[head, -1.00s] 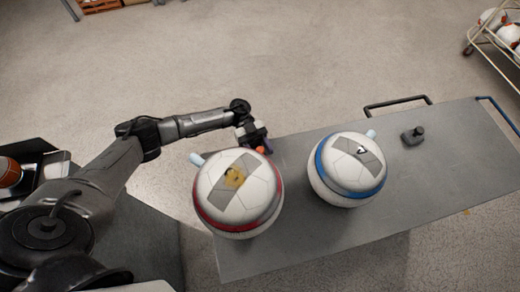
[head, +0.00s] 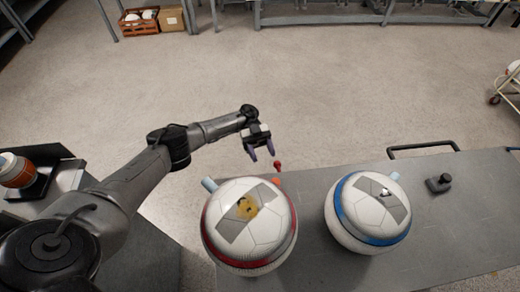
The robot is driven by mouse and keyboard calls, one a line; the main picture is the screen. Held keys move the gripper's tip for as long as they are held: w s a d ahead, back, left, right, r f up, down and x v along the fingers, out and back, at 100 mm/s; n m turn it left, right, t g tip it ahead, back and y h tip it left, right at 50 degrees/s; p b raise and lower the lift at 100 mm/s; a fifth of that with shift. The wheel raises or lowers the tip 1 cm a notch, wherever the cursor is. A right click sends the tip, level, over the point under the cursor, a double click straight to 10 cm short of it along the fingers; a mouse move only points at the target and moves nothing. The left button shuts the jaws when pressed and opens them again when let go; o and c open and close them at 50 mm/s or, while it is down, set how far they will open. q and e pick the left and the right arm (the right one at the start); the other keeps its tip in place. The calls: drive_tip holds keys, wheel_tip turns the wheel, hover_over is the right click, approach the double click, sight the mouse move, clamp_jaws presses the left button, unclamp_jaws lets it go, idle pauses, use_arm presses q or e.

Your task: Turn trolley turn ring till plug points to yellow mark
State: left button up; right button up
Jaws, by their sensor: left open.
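The grey trolley (head: 310,256) carries two white balls with dark grey patches. The left ball (head: 270,230) sits in a red ring (head: 290,245), with a pale blue plug-like piece (head: 209,184) at its upper left and an orange piece (head: 276,181) at its upper right. The right ball (head: 350,203) has a blue ring (head: 340,208) and a pale blue piece (head: 394,176) at its upper right. A small yellow mark (head: 494,272) shows at lower right. My left gripper (head: 262,154) is open and empty beyond the left ball, beside a small red knob (head: 278,165). My right gripper is out of view.
A dark block with a knob (head: 438,184) lies on the trolley, near a black handle (head: 422,149). An orange crate (head: 139,22) and a cardboard box (head: 171,18) stand at the back. A wire cart (head: 508,88) is at far right. The floor between is clear.

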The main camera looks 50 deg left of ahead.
use_arm(q)
drive_tip(key=shift+b+v, duration=1.1)
drive_tip(key=shift+v, duration=0.05)
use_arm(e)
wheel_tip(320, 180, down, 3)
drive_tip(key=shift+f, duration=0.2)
use_arm(q)
drive_tip(key=shift+c, duration=0.5)
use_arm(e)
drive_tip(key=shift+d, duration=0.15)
